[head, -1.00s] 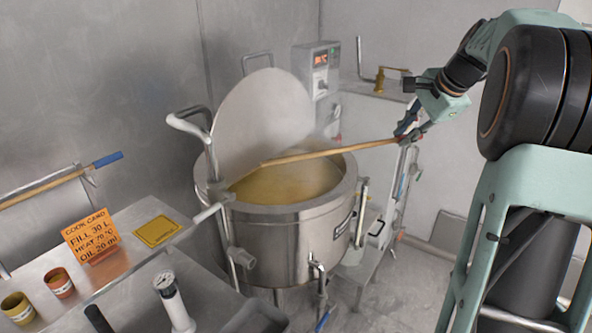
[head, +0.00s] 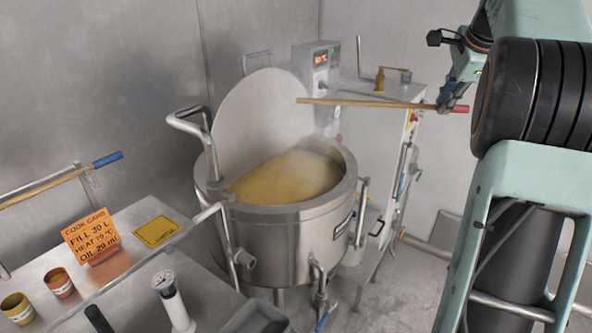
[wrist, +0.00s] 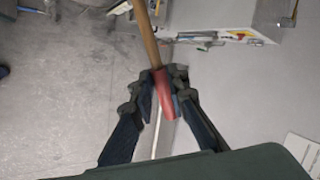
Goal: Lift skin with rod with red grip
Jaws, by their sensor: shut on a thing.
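The rod with red grip (head: 375,103) is held nearly level above the kettle's right rim in the head view. Its wooden tip overlaps the raised pale lid in the picture; I cannot tell whether they touch. My gripper (head: 450,97) is shut on the red grip (head: 461,109). The wrist view also shows my gripper (wrist: 166,82) with its fingers around the red grip (wrist: 166,97). The steel kettle (head: 285,238) holds yellowish liquid (head: 285,178). I cannot make out a separate skin on it, and nothing clearly hangs from the rod.
The round lid (head: 255,115) stands raised behind the kettle. A control box (head: 318,65) and steel cabinet stand behind right. The left steel counter carries an orange cook card (head: 91,236), small cups and a thermometer (head: 168,300). A blue-handled rod (head: 60,185) lies far left.

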